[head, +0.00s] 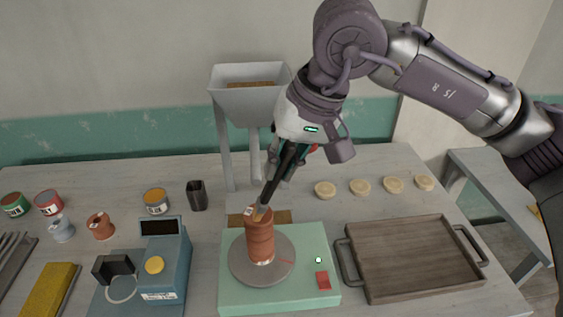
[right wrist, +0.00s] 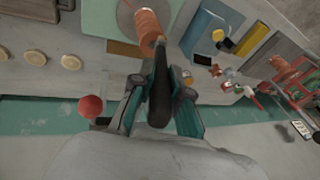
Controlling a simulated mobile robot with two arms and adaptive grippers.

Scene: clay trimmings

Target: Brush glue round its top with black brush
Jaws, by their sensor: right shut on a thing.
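A reddish-brown ribbed clay cylinder (head: 261,243) stands upright on a round grey turntable plate (head: 281,262) on a pale green base. It also shows in the right wrist view (right wrist: 149,28). My right gripper (head: 285,163) is shut on the black brush (head: 271,187), above the cylinder. The brush points steeply down, its tip at the cylinder's top; I cannot tell whether it touches. In the right wrist view the black brush (right wrist: 159,90) lies between the fingers. The rim is partly hidden by the brush. My left gripper is not in view.
A wooden tray (head: 415,256) lies right of the turntable, with several pale discs (head: 360,187) behind it. A hopper (head: 248,92) stands at the back. A blue device (head: 163,262), a dark cup (head: 197,196) and several tins (head: 156,201) are on the left.

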